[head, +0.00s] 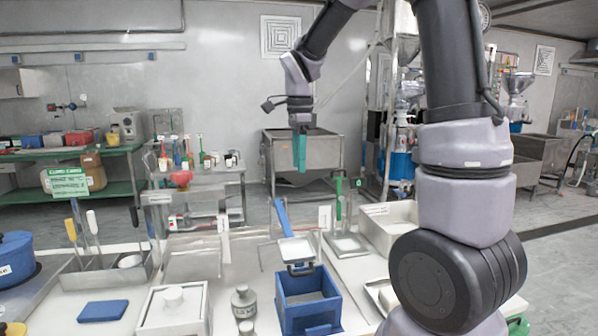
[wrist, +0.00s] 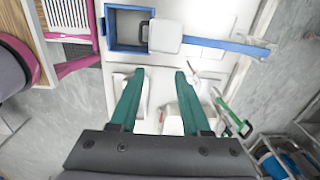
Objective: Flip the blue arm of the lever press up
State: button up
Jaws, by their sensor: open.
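The lever press has an open-topped blue box (head: 308,300) on the white worktop, with a white square plate (head: 296,250) at its far side. Its blue arm (head: 281,217) runs from the plate away from me, leaning slightly left in the head view. In the wrist view the blue box (wrist: 128,28), white plate (wrist: 165,36) and blue arm (wrist: 225,45) lie in a row across the top. My gripper (head: 301,168) hangs fingers down above and beyond the press, apart from it. In the wrist view its teal fingers (wrist: 161,73) are parted, with nothing between them.
A similar press with a green arm (head: 339,198) stands right of the blue one. A white lidded box (head: 174,311) and a grey bottle (head: 244,300) stand left of the blue box. A white tray (head: 390,228) sits to the right. The air around my gripper is clear.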

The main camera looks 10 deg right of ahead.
jog(key=shift+f, duration=1.6)
jog(key=shift+c, duration=0.4)
grip_shut()
jog(key=shift+o, duration=0.4)
grip_release()
jog(key=shift+w+r, duration=0.1)
jog(key=shift+r, duration=0.05)
notch_tip(320, 180, up, 11)
jog(key=shift+s+f, duration=0.2)
jog(key=shift+s, duration=0.05)
